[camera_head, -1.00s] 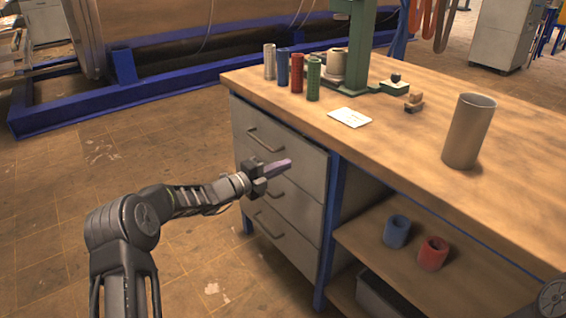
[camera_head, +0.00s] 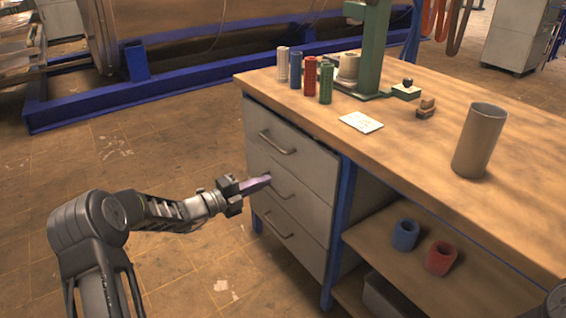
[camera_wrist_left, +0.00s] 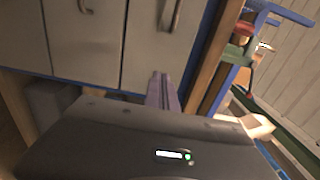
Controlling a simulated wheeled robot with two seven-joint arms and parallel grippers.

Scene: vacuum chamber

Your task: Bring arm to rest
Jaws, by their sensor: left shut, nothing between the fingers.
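My left gripper (camera_head: 258,183) is in front of the grey drawer unit (camera_head: 290,160) under the workbench, in the head view. Its fingers are closed together, and nothing shows between them. In the left wrist view the closed fingers (camera_wrist_left: 160,90) point toward the drawer fronts. My left arm reaches in from the lower left, low and bent at the elbow. My right gripper is not in view; only a dark round part shows at the bottom right edge.
The wooden workbench (camera_head: 420,148) carries several coloured cylinders, a green stand (camera_head: 372,50), a white card (camera_head: 361,122) and a grey tube (camera_head: 478,140). A blue ring (camera_head: 405,234) and a red ring (camera_head: 440,258) sit on the shelf below.

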